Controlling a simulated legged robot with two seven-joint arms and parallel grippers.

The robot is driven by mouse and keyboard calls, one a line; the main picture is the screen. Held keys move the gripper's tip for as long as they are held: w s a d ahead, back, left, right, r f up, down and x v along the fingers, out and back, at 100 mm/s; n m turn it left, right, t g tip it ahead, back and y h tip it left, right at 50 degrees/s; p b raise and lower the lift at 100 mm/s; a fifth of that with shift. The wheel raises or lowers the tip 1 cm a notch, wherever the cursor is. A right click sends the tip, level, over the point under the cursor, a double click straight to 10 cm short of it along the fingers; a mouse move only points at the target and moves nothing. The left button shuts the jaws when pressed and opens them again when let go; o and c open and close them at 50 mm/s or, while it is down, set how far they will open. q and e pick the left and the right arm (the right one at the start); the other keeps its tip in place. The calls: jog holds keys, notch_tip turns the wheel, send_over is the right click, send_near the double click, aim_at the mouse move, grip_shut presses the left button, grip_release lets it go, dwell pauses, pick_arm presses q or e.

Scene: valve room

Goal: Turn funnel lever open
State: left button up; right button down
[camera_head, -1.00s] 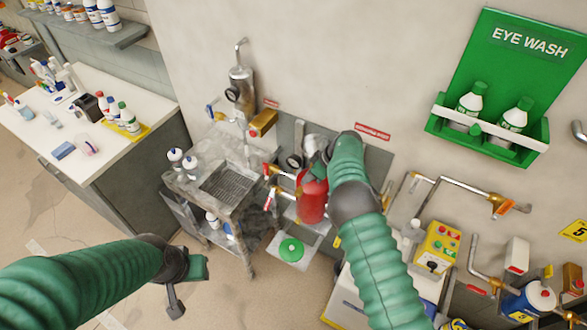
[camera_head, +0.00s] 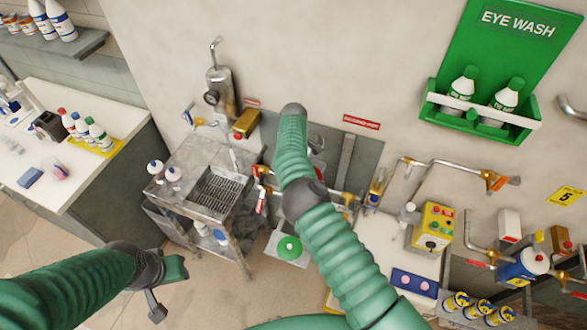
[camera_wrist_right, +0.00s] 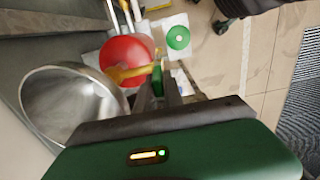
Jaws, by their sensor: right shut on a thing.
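In the right wrist view a wide metal funnel (camera_wrist_right: 72,108) opens at the left. The yellow funnel lever (camera_wrist_right: 122,74) runs across a round red object (camera_wrist_right: 128,50) to my fingers. My right gripper (camera_wrist_right: 158,82) is shut on the end of the lever. In the head view my right arm hides this gripper, the lever and most of the funnel. My left gripper (camera_head: 171,286) hangs at the lower left, away from the fixtures; its jaw gap is unclear.
A metal sink bench (camera_head: 212,190) stands left of my right arm. A green round lid (camera_head: 289,248) lies below it. Pipes (camera_head: 440,170) and a yellow control box (camera_head: 433,228) are at the right. The floor is clear between my left gripper and the bench.

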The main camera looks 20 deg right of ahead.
jog(key=c, duration=1.8)
grip_release()
jog(key=o, duration=0.3)
jog(key=shift+w+a, duration=0.15)
jog(key=shift+o, duration=0.2)
